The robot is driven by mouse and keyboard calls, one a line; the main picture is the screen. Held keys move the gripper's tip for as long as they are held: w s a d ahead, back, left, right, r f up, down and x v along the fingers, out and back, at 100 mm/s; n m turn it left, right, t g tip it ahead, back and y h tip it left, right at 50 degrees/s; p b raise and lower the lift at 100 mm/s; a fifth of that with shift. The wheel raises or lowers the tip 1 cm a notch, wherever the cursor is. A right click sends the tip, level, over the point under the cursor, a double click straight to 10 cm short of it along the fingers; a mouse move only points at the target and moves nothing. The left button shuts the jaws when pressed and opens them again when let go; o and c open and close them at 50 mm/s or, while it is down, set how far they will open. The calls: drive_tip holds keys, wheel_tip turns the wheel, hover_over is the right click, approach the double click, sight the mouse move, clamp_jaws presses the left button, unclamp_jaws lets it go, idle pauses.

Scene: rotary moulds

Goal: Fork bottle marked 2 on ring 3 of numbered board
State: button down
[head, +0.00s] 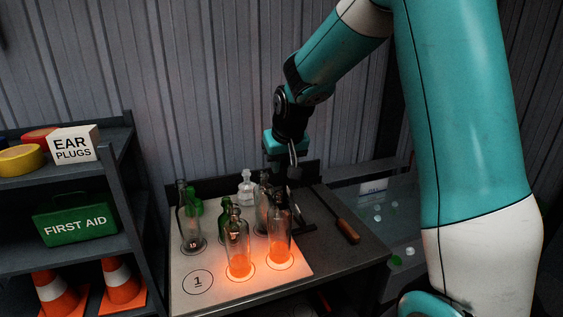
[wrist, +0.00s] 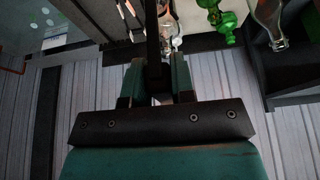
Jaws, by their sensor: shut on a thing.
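My gripper (head: 294,172) is above the back right of the numbered board (head: 222,296). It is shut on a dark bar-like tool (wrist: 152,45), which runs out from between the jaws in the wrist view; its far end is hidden. A clear bottle (head: 262,212) stands at the board's back right, close below the gripper. Two clear bottles, (head: 239,262) and (head: 279,245), glow orange at their bases at the front. A dark green bottle (head: 232,228) stands behind them, and a clear bottle (head: 190,226) at left. No bottle mark is readable. Ring 1 (head: 198,281) is empty; ring 3 cannot be identified.
A green bottle (head: 194,204) and a whitish bottle (head: 246,188) stand at the back. A wooden-handled tool (head: 347,230) lies right of the board. A shelf (head: 128,200) with a first aid box (head: 75,220) stands left. A clear bin (head: 385,208) is at right.

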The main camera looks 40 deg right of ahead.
drive_tip(key=shift+f+b, duration=0.85)
drive_tip(key=shift+f, duration=0.15)
idle(0.8)
drive_tip(key=shift+s, duration=0.1)
drive_tip(key=s+a+b, duration=0.1)
drive_tip(key=s+a, duration=0.1)
drive_tip(key=s, duration=0.6)
drive_tip(key=shift+a, duration=0.15)
idle(1.1)
drive_tip(key=shift+r+p, duration=2.4)
drive_tip(key=shift+r, duration=0.6)
